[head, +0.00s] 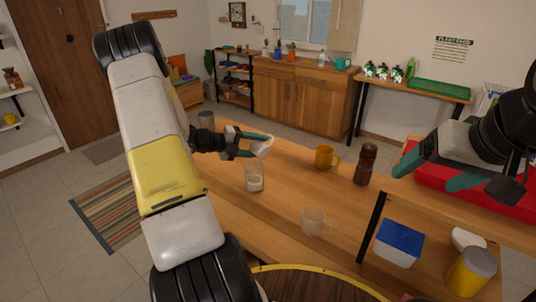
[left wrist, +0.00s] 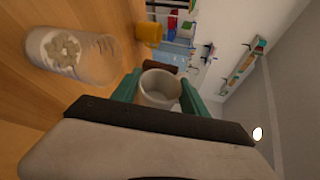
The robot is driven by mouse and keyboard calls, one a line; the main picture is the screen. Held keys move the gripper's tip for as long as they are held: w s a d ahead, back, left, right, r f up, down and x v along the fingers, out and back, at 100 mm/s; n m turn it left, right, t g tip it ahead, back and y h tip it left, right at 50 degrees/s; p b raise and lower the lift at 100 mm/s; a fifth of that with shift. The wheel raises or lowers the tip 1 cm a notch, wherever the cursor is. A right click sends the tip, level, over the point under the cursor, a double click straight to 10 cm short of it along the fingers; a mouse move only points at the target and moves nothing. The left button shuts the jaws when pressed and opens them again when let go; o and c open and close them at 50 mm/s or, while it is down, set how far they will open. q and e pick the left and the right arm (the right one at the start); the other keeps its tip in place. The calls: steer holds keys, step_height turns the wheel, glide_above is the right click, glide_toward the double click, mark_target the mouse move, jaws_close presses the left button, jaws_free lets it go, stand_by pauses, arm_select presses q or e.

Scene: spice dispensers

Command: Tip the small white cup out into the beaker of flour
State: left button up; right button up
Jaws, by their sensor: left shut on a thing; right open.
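The small white cup (head: 263,146) is held tilted in my left gripper (head: 258,143), above the table. In the left wrist view the cup (left wrist: 159,90) sits between the two green fingers, and its inside looks pale; I cannot tell whether it holds anything. The clear beaker of flour (head: 254,178) stands upright on the wooden table just below the cup, with pale flour at its bottom. The beaker also shows in the left wrist view (left wrist: 68,52), apart from the cup. My right gripper (head: 425,175) is open and empty at the right, near the red tray.
A clear glass mug (head: 314,221), a yellow mug (head: 325,157) and a brown grinder (head: 366,163) stand on the table (head: 285,205). A grey canister (head: 206,120) is behind my left gripper. A blue-lidded box (head: 399,241) and a yellow jar (head: 472,272) are at the lower right.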

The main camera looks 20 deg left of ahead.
mark_target(258, 151)
arm_select(q)
steer(key=shift+s+d+m+y, duration=0.35)
steer(key=shift+d+m+y, duration=0.15)
steer(key=shift+d+m, duration=0.1)
steer(key=m+y, duration=0.1)
steer(key=f+m+t+y, duration=0.1)
steer(key=m, duration=0.1)
steer(key=shift+s+d, duration=0.15)
steer(key=shift+d, duration=0.2)
steer(key=shift+s+d+f+m+y, duration=0.15)
steer(key=shift+d+m+y, duration=0.1)
steer(key=shift+m+y, duration=0.25)
steer(key=shift+s+d+f+m+t+y, duration=0.9)
steer(key=shift+s+d+m+t+y, duration=0.65)
steer(key=shift+d+m, duration=1)
steer(key=w+d+r, duration=0.1)
steer(key=d+r, duration=0.4)
steer(key=r, duration=0.5)
steer(key=shift+d, duration=0.25)
steer(key=shift+w+d+g, duration=0.1)
steer(key=shift+w+g, duration=0.05)
steer(key=shift+g, duration=0.1)
